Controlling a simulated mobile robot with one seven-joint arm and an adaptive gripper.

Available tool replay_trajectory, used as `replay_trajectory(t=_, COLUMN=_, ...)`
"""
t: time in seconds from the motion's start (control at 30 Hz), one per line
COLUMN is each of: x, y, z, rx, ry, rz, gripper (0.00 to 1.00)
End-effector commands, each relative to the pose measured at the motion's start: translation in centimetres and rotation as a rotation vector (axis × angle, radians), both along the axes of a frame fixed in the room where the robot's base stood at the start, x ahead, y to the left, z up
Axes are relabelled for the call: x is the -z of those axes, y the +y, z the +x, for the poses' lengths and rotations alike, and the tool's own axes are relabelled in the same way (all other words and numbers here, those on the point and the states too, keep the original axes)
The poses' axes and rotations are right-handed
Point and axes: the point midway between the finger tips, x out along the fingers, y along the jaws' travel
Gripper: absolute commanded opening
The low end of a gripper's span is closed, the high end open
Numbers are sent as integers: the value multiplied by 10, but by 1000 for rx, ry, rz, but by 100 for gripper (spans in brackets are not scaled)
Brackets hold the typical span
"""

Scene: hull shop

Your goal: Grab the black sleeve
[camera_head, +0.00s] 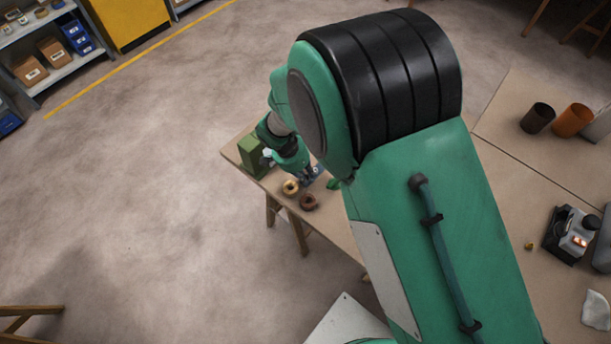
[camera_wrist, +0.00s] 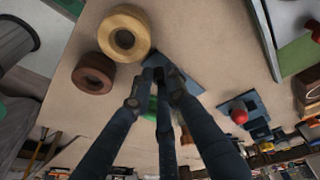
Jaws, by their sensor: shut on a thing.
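In the head view my gripper (camera_head: 306,174) is small and far off, and the sleeve cannot be made out there. I cannot tell whether the sleeve still touches the plate.
A tan ring roll (camera_wrist: 124,35) and a brown ring roll (camera_wrist: 93,73) lie close beside my gripper. A green block (camera_head: 252,157) stands at the bench corner. A dark cup (camera_head: 537,118) and an orange cup (camera_head: 573,120) stand far right. Open floor lies left.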

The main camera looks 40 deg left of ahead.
Motion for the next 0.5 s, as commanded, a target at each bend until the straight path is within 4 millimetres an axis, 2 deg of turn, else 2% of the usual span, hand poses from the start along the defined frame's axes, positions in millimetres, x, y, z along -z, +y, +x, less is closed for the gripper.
replay_trajectory(t=0.2, x=-31, y=1, z=0, rx=2, ry=-2, rz=4, gripper=0)
replay_trajectory(t=0.5, x=-31, y=-42, z=-29, rx=-1, ry=0, rz=0, gripper=0)
